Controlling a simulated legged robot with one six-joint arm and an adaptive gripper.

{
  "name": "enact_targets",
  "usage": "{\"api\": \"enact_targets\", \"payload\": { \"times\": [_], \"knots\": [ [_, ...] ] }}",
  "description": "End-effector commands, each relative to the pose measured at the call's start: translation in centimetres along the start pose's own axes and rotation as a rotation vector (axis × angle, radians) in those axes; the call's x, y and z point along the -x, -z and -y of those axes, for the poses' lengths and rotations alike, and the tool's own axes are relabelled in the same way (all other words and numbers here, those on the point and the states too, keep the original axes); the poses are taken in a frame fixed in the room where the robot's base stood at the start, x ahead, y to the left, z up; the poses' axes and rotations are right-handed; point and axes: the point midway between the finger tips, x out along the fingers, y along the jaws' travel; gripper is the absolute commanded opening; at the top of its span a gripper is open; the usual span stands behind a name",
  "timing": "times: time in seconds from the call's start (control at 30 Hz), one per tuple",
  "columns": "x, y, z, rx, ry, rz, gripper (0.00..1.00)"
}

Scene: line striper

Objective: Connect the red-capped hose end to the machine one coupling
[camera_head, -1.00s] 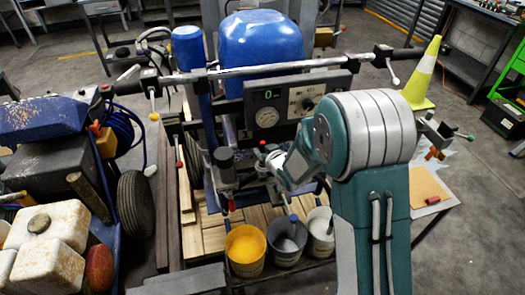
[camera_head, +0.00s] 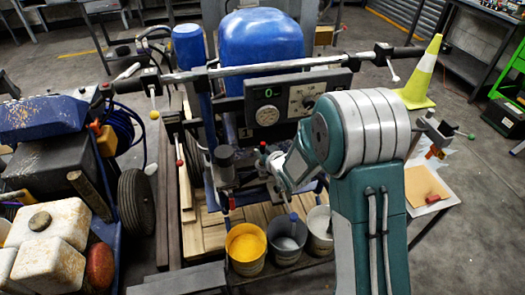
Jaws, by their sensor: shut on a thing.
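Machine one (camera_head: 262,40) is the striper with a blue tank, a gauge panel and a small "1" under the panel's left side. Metal fittings (camera_head: 226,160) sit below the panel; which is the coupling is too small to tell. My gripper (camera_head: 272,164) is just right of these fittings, small and partly hidden by my own wrist. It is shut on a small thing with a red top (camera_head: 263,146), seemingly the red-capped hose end. The hose itself is not clear. I cannot tell whether the held end touches the coupling.
Buckets of yellow (camera_head: 245,246), grey (camera_head: 287,238) and white (camera_head: 320,230) paint stand below the machine. A handlebar (camera_head: 270,66) crosses above the panel. A second cart (camera_head: 45,125) with a blue hose stands left.

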Motion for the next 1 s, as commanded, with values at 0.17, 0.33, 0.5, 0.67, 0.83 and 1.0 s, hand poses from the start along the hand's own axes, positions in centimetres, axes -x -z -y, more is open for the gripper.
{"api": "enact_targets", "payload": {
  "times": [0.17, 0.33, 0.5, 0.67, 0.83, 1.0],
  "knots": [
    [-0.1, -0.21, -0.01, 0.0, 0.0, 0.0, 0.0],
    [-0.18, -0.43, 0.0, 0.0, 0.0, 0.0, 0.0],
    [-0.22, -0.52, 0.0, 0.001, 0.0, 0.0, 0.0],
    [-0.21, -0.51, 0.0, 0.0, 0.0, 0.0, 0.0],
    [-0.21, -0.5, 0.0, 0.0, 0.0, 0.0, 0.0],
    [-0.27, -0.64, 0.0, 0.0, 0.0, 0.0, 0.0]
  ]
}}
